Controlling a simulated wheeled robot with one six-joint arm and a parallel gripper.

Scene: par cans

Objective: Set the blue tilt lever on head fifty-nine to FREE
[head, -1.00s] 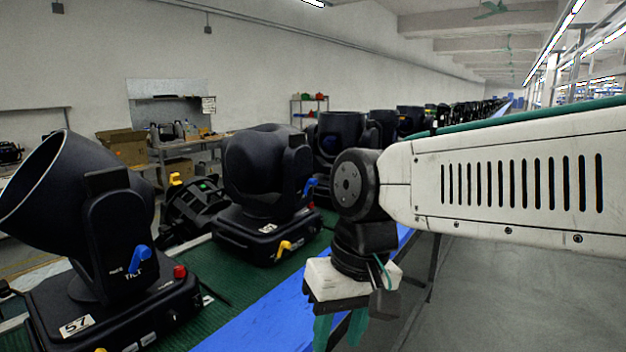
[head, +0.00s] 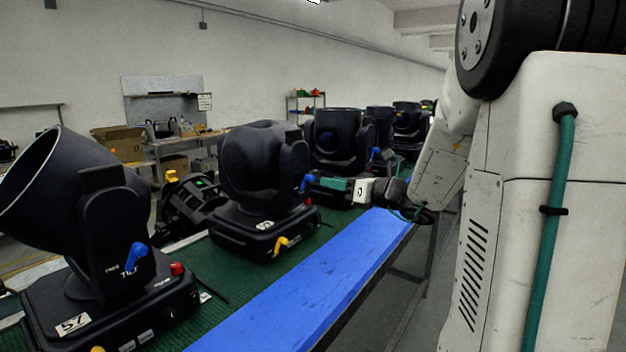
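A black moving head (head: 258,165) stands second along the line; its number plate (head: 264,226) is too blurred to read surely. Its blue tilt lever (head: 306,184) is on the right side of the yoke. My gripper (head: 316,181), with teal fingers and a white body, is level with this lever, its fingertips at or just beside it. I cannot tell whether they touch it or how far apart they are. A third head (head: 338,138) stands behind, with its own blue lever (head: 376,153). I cannot read its number.
The near head marked 57 (head: 72,325) has a blue TILT lever (head: 136,256) and a red knob (head: 177,269). A yellow lever (head: 281,244) sits on the second head's base. A blue strip (head: 300,300) edges the green bench (head: 215,300). The strip is clear.

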